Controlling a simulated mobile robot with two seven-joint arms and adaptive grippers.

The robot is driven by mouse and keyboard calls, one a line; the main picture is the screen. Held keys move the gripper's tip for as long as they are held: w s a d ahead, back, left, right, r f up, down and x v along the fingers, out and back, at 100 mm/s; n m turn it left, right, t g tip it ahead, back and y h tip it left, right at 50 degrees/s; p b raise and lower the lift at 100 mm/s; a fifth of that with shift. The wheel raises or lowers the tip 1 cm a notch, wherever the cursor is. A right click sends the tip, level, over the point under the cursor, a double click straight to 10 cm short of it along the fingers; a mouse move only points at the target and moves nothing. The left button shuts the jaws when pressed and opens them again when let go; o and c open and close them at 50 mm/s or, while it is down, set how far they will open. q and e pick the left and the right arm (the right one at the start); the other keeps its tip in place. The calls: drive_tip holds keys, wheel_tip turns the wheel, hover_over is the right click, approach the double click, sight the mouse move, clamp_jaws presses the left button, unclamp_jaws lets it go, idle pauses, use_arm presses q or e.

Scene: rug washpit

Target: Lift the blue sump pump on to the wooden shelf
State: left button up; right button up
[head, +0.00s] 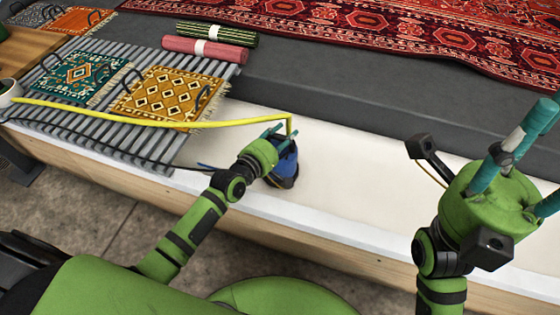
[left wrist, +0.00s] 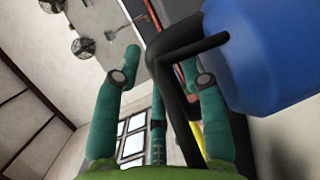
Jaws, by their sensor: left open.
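The blue sump pump (head: 287,160) stands on the white pit floor (head: 345,165), close to its near edge. A yellow hose (head: 215,122) rises from its top and runs left. My left gripper (head: 272,134) is at the pump's upper left side, partly covering it. In the left wrist view the pump's blue body (left wrist: 270,50) fills the upper right, and its black handle (left wrist: 180,65) shows among the spread, open fingers (left wrist: 160,90). My right gripper (head: 520,155) is empty, fingers spread, at the right. A wooden surface (head: 22,46), possibly the shelf, shows at the upper left.
A grey slatted rack (head: 75,130) with small rugs (head: 165,98) lies left of the pump. Two rolled rugs (head: 207,48) and a large red rug (head: 375,32) lie behind. The hose crosses the rack towards a pale container (head: 9,92). The pit floor right of the pump is clear.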

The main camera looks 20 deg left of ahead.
use_arm(q)
drive_tip(key=shift+c, duration=0.4)
clamp_jaws()
drive_tip(key=shift+w+r, duration=0.1)
drive_tip(key=shift+r, duration=0.25)
